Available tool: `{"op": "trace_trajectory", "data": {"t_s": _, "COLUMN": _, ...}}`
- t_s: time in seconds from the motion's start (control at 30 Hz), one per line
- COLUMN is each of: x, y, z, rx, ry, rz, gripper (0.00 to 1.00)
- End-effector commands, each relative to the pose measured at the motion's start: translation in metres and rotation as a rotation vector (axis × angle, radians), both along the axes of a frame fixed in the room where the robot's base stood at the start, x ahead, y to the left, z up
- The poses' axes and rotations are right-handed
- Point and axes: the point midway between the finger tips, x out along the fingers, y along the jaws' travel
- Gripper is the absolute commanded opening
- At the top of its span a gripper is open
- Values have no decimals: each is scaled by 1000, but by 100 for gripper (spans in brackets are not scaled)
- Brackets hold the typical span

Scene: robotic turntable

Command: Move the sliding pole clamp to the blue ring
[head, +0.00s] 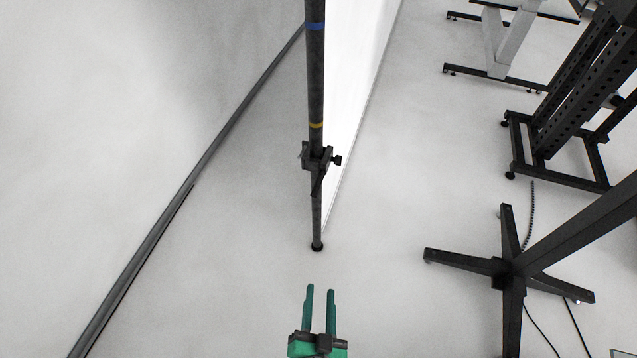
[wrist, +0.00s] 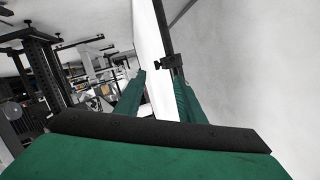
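A dark upright pole (head: 317,80) stands in the middle of the head view. The black sliding clamp (head: 316,158) sits on it just below a yellow ring (head: 316,126), with a knob on its right side. The blue ring (head: 315,26) is higher on the pole, near the top of the picture. My green gripper (head: 320,292) is open and empty, apart from the pole, at the bottom of the head view. In the wrist view the clamp (wrist: 168,63) shows on the pole (wrist: 164,35), beyond the fingers and close to the right finger's tip.
A white panel (head: 350,75) stands right behind the pole. A dark rail (head: 190,187) runs along the floor at left. At right are a black star-shaped stand base (head: 510,267) and a perforated black frame (head: 575,95). The floor around the pole's foot is clear.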

Motion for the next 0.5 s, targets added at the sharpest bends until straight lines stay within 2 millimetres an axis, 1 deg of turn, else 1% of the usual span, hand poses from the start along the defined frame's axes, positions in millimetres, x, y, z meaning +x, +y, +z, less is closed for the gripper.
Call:
{"op": "trace_trajectory", "data": {"t_s": 0.03, "x": 19, "y": 1, "z": -4, "rx": 38, "ry": -7, "rz": -6, "gripper": 36}}
{"op": "trace_trajectory", "data": {"t_s": 0.17, "x": 64, "y": 4, "z": -15, "rx": 146, "ry": -8, "rz": -23, "gripper": 36}}
{"op": "trace_trajectory", "data": {"t_s": 0.2, "x": 78, "y": 5, "z": -18, "rx": 180, "ry": -7, "rz": -27, "gripper": 36}}
{"op": "trace_trajectory", "data": {"t_s": 0.37, "x": 136, "y": 10, "z": -22, "rx": 310, "ry": -7, "rz": -42, "gripper": 36}}
{"op": "trace_trajectory", "data": {"t_s": 0.5, "x": 188, "y": 12, "z": -19, "rx": 422, "ry": -5, "rz": -55, "gripper": 36}}
